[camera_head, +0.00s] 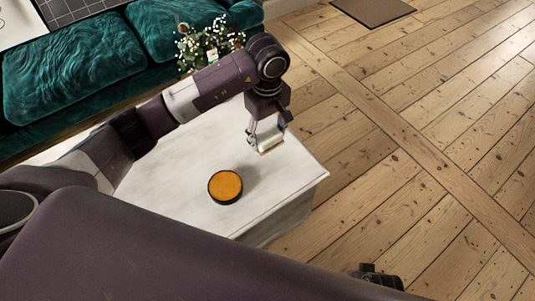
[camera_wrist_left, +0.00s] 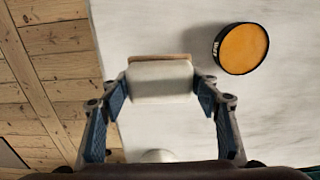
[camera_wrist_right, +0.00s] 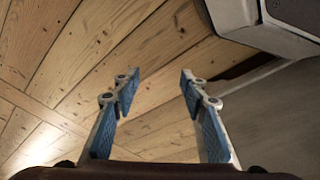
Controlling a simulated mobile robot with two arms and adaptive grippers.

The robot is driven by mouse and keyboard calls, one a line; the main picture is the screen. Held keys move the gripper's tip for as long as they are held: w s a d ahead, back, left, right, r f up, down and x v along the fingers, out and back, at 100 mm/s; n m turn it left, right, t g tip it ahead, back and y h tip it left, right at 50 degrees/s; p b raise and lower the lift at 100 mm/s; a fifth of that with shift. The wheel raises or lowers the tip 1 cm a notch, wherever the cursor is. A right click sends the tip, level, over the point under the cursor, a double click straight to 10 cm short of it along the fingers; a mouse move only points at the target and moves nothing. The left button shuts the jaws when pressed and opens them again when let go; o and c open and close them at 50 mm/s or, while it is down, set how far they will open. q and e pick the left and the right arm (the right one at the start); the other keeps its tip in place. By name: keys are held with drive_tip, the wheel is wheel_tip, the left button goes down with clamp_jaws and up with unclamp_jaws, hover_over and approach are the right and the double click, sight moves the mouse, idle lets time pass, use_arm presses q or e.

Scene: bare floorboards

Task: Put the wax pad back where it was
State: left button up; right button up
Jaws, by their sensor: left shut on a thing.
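The wax pad, a small whitish block with a tan layer along one side, is between the fingers of my left gripper (camera_head: 265,134). In the left wrist view the pad (camera_wrist_left: 160,82) spans the gap between the two blue-lined fingertips, so the gripper is shut on it. It is over the white table (camera_head: 165,180), near the right edge; its height above the top is hard to tell. A round dark tin with an orange face (camera_head: 225,187) sits apart from it on the table, and also shows in the left wrist view (camera_wrist_left: 243,49). My right gripper (camera_wrist_right: 160,84) is open and empty.
A vase of white flowers (camera_head: 208,45) stands behind my left arm, by a green sofa (camera_head: 75,65). Bare floorboards (camera_head: 430,130) lie right of the table, with a brown mat (camera_head: 373,10) at the back. The tabletop around the tin is clear.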

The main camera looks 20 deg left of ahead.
use_arm(q)
wheel_tip(320, 180, down, 9)
drive_tip(key=shift+f+b, duration=0.2)
drive_tip(key=shift+b, duration=0.3)
use_arm(e)
drive_tip(key=r, duration=0.2)
drive_tip(key=w+r, duration=0.1)
drive_tip(key=r, duration=0.1)
drive_tip(key=shift+w+r, duration=0.1)
use_arm(q)
drive_tip(key=o, duration=1)
use_arm(e)
drive_tip(key=shift+r, duration=0.25)
drive_tip(key=shift+a, duration=0.1)
use_arm(q)
wheel_tip(320, 180, up, 12)
drive_tip(key=shift+r+p, duration=0.1)
drive_tip(key=shift+p, duration=0.65)
use_arm(e)
drive_tip(key=f, duration=0.1)
drive_tip(key=s+f, duration=0.1)
drive_tip(key=f, duration=0.3)
drive_tip(key=shift+s+f, duration=0.25)
drive_tip(key=shift+s, duration=0.05)
